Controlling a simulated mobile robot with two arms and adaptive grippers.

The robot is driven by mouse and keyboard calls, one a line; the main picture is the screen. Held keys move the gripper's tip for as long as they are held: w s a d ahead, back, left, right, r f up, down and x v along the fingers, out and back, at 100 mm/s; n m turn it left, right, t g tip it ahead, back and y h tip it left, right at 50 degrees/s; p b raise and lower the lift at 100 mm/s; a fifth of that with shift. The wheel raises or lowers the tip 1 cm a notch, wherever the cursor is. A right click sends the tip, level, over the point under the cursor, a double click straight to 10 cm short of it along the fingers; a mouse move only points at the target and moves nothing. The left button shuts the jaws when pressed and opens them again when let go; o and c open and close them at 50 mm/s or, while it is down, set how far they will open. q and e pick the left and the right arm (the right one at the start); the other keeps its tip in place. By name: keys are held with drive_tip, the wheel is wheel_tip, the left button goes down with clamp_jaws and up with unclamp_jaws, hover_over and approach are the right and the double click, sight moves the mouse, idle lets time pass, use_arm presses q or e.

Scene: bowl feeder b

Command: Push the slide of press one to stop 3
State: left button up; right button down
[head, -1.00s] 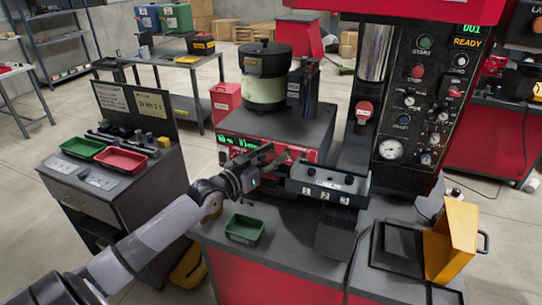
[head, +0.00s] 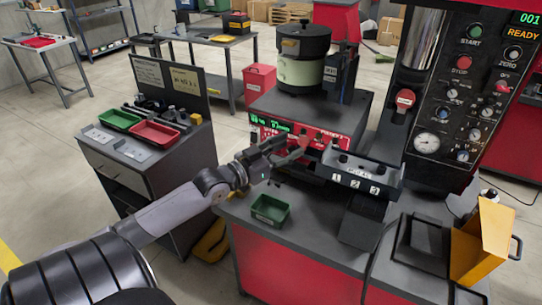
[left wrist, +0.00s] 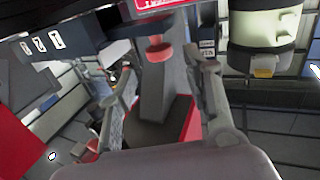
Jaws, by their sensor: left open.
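The dark stop rail (head: 360,176) of the press, marked 1, 2 and 3 from left to right, stands on the red bench below the press column. The marks also show in the left wrist view (left wrist: 40,43), upside down. My left gripper (head: 297,149) is open and empty, left of the rail, in front of the feeder's red panel (head: 272,124). In the left wrist view a red knob on a grey stem (left wrist: 157,50) appears between the spread fingers; I cannot tell contact. The slide cannot be clearly told apart from the rail. My right gripper is out of view.
A green bin (head: 270,211) sits on the bench below my left gripper. The bowl feeder (head: 302,70) stands behind it. A yellow angled chute (head: 484,240) and a black tray (head: 420,245) are at right. The press panel reads READY and 001.

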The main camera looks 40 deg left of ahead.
use_arm(q)
drive_tip(key=shift+s+a, duration=0.25)
drive_tip(key=shift+s, duration=1.1)
drive_tip(key=shift+s+a, duration=0.2)
drive_tip(key=shift+s, duration=1.15)
